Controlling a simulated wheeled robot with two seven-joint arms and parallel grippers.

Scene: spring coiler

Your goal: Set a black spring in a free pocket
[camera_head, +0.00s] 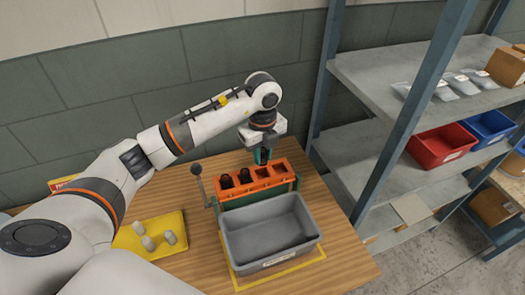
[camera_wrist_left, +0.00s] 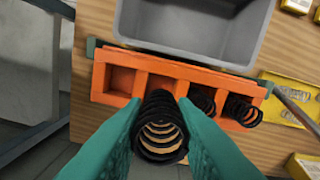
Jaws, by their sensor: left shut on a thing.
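The orange block (camera_head: 258,183) has a row of square pockets and stands on the table behind a grey bin. In the head view, a black spring (camera_head: 227,181) and another black spring (camera_head: 245,176) sit in the two left pockets; the two right pockets look empty. My left gripper (camera_head: 262,156) is above the block's right part. In the left wrist view, its teal fingers (camera_wrist_left: 160,125) are shut on a black spring (camera_wrist_left: 160,136), seen nearly end-on. The spring's far end overlaps the near edge of an empty pocket (camera_wrist_left: 160,83); whether it touches is unclear. My right gripper is not in view.
The grey bin (camera_head: 228,222) looks empty, in front of the block. A lever (camera_head: 197,171) stands at the block's left. A yellow mat (camera_head: 130,240) with grey cylinders (camera_head: 149,243) lies left. A metal shelf with red bin (camera_head: 441,144) and blue bin (camera_head: 488,127) stands right.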

